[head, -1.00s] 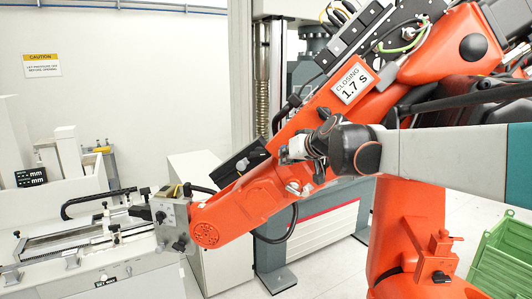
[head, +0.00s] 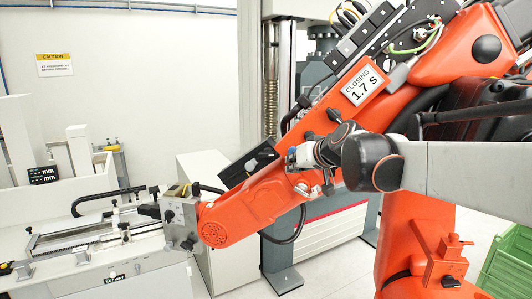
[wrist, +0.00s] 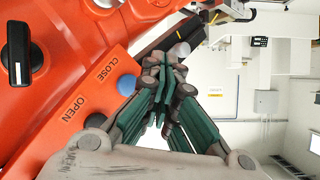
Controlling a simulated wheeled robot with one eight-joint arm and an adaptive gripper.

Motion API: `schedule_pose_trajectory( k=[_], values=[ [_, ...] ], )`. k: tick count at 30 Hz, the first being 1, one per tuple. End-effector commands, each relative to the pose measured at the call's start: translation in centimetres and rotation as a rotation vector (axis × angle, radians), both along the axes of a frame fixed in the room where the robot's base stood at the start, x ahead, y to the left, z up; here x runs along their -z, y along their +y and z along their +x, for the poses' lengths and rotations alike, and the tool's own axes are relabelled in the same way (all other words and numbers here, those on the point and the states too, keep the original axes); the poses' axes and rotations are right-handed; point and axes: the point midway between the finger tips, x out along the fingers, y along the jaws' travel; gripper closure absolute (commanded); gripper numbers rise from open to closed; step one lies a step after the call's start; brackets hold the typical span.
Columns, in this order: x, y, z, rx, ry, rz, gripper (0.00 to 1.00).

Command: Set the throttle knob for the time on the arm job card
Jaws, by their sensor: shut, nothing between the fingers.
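The job card (head: 362,87) on the orange arm reads "CLOSING 1.7 S" in the head view. In the wrist view a black knob with a white pointer line (wrist: 20,52) sits on the orange face at far left; its scale is not readable. Beside it are the labels "CLOSE" and "OPEN", with a blue round cap (wrist: 127,85) next to "CLOSE" and a grey one (wrist: 95,120) next to "OPEN". My gripper (wrist: 165,85) is shut and empty, right of the blue cap, with no visible contact. In the head view my wrist is in front of the orange arm.
A grey bench machine (head: 100,245) with a black handle stands at left. A metal block (head: 180,215) is on the orange arm's end. A green crate (head: 505,265) stands at lower right. A caution sign (head: 54,65) hangs on the wall.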

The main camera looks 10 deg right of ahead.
Motion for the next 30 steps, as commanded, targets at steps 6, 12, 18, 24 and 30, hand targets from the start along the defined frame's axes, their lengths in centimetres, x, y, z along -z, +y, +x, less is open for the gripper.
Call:
schedule_pose_trajectory(
  k=[6, 12, 18, 24, 30],
  values=[
    [0.0, 0.6, -1.5, 0.0, 0.0, 0.001, 1.0],
    [0.0, 0.7, -1.7, 0.0, 0.0, 0.001, 1.0],
    [0.2, 0.7, -1.8, 0.0, 0.001, 0.0, 1.0],
    [4.6, 1.4, -4.3, -0.006, 0.035, -0.012, 1.0],
    [12.5, 2.3, -9.3, -0.011, 0.104, -0.042, 1.0]
  ],
)
